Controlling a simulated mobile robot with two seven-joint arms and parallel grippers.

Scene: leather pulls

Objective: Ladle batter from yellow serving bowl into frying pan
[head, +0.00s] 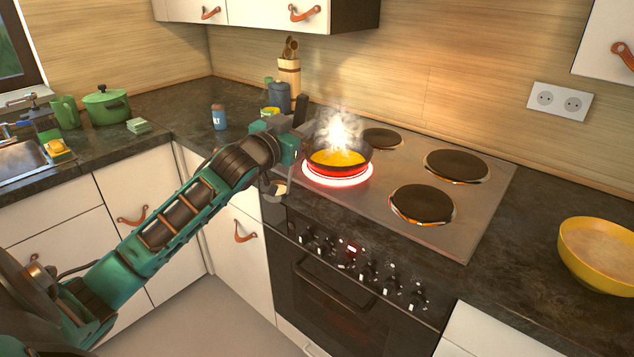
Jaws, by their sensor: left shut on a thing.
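The frying pan (366,160) stands on the glowing front-left burner, with yellow batter (337,158) in it. Steam and a bright glow rise from it. The yellow serving bowl (590,272) stands on the counter at the far right, with pale batter inside. My left gripper (287,158) is at the pan's left side, shut on what looks like a ladle. Whether the gripper touches the pan is unclear. My right gripper is out of view.
The stove (470,215) has several other burners, dark and empty. A blue canister (280,97) and utensil holder (289,78) stand behind my left gripper. A blue-and-white shaker (219,117) and green pot (107,105) are further left. The counter between stove and bowl is clear.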

